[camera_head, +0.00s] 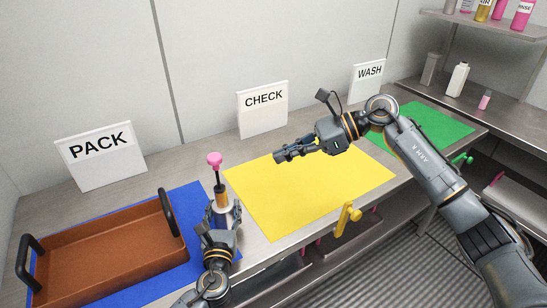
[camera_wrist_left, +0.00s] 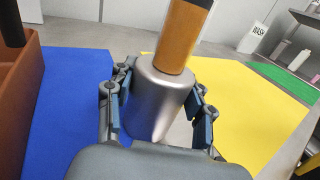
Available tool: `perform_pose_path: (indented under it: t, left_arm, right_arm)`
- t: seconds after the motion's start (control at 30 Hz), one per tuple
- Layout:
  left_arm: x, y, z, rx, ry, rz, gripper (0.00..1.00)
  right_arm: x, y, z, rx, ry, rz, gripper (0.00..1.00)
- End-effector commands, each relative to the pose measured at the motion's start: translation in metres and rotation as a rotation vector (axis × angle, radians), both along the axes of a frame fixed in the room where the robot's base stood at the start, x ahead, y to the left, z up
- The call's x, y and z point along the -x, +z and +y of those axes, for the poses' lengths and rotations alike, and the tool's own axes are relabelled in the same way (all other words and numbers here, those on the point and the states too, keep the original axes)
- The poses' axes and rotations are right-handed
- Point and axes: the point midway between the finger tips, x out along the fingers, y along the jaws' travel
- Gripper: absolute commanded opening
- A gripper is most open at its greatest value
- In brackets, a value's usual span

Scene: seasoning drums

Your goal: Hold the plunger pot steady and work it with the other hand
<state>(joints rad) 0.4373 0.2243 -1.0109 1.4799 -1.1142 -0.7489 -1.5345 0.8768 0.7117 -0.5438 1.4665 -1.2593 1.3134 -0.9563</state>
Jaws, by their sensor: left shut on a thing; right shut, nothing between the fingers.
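The plunger pot (camera_head: 221,195) stands upright between the blue and yellow mats. It has a silver base, an amber middle, a dark collar and a pink knob on a thin stem. In the left wrist view its silver base (camera_wrist_left: 158,98) sits between my finger pads, with the amber part above; the knob is out of that view. My left gripper (camera_head: 221,218) is shut on the base from the front. My right gripper (camera_head: 279,157) is shut and empty, above the yellow mat, to the right of the pot and apart from it.
A brown tray (camera_head: 100,262) with black handles stands on the blue mat (camera_head: 205,195) at left. The yellow mat (camera_head: 330,195) is bare. A green mat (camera_head: 440,125) lies farther right. PACK (camera_head: 100,150), CHECK (camera_head: 263,108) and WASH (camera_head: 368,80) signs stand along the back.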

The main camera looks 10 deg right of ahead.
Motion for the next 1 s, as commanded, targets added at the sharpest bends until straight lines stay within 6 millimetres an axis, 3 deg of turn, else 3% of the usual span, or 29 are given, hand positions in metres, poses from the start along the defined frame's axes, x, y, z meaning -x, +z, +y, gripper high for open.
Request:
perform_pose_path:
  t: [0.33,0.37,0.5,0.83,1.0]
  left_arm:
    - [0.000,0.000,0.000,0.000,0.000,0.001,0.07]
    - [0.000,0.000,0.000,0.000,0.000,0.001,0.54]
    - [0.000,0.000,0.000,0.000,0.000,0.000,0.79]
    - [0.001,0.000,0.000,0.000,0.000,0.000,0.79]
    - [0.020,-0.001,0.003,0.001,-0.002,0.002,0.79]
  right_arm:
    - [0.000,0.000,-0.001,0.000,0.000,0.000,0.00]
    - [0.000,0.000,-0.001,0.000,0.000,0.001,0.00]
    - [0.000,0.000,0.000,0.000,0.000,0.001,0.00]
    - [0.000,0.000,0.000,0.000,0.000,0.001,0.00]
    - [0.000,0.000,0.000,0.000,0.000,0.001,0.00]
